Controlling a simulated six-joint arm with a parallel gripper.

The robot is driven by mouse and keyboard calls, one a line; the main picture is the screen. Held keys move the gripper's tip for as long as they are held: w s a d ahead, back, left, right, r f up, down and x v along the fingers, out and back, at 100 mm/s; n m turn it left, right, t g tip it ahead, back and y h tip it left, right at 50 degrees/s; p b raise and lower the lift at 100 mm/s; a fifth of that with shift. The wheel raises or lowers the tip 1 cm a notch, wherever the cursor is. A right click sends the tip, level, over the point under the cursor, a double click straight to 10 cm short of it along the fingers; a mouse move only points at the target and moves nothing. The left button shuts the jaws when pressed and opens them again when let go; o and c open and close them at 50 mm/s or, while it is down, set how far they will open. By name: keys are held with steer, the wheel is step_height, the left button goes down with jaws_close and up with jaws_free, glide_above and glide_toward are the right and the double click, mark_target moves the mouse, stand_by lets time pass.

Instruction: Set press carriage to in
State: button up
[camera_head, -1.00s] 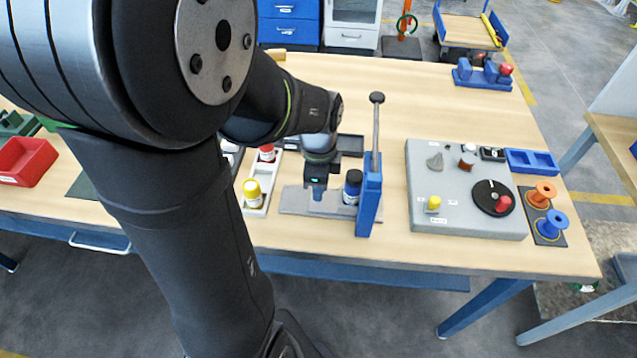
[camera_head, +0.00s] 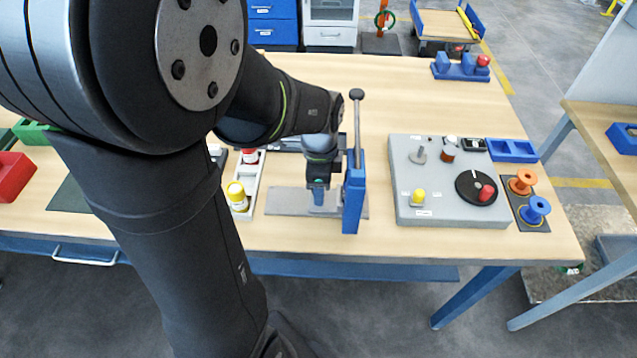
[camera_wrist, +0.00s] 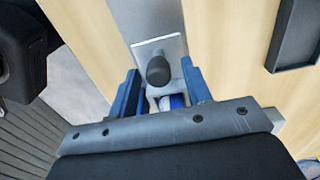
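The press has a blue post (camera_head: 353,195), a lever with a dark ball at its top, and a flat grey plate (camera_head: 283,202) on the table. My gripper (camera_head: 319,196) points down over the plate, just left of the post. In the wrist view my gripper (camera_wrist: 162,90) has its blue fingers apart. A dark round knob (camera_wrist: 158,68) on a light grey bracket, perhaps the carriage, lies between and just beyond the fingertips. A blue and white part (camera_wrist: 172,102) shows below it. I see no clear grip; contact with the bracket is hard to judge. The carriage is mostly hidden in the head view.
A white rack (camera_head: 245,205) with a yellow-capped jar (camera_head: 237,195) stands left of the plate. A grey panel (camera_head: 440,212) with knobs and a dial stands to the right, beside orange and blue spools. Bare table lies between post and panel.

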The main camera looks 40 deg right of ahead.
step_height(320, 180, up, 18)
steer(key=shift+f, duration=0.25)
stand_by(0.3)
stand_by(0.3)
step_height(320, 180, down, 18)
steer(key=shift+w+a+r, duration=0.1)
steer(key=shift+r, duration=0.05)
steer(key=shift+w+a+r, duration=0.1)
steer(key=shift+w+a, duration=0.05)
stand_by(0.4)
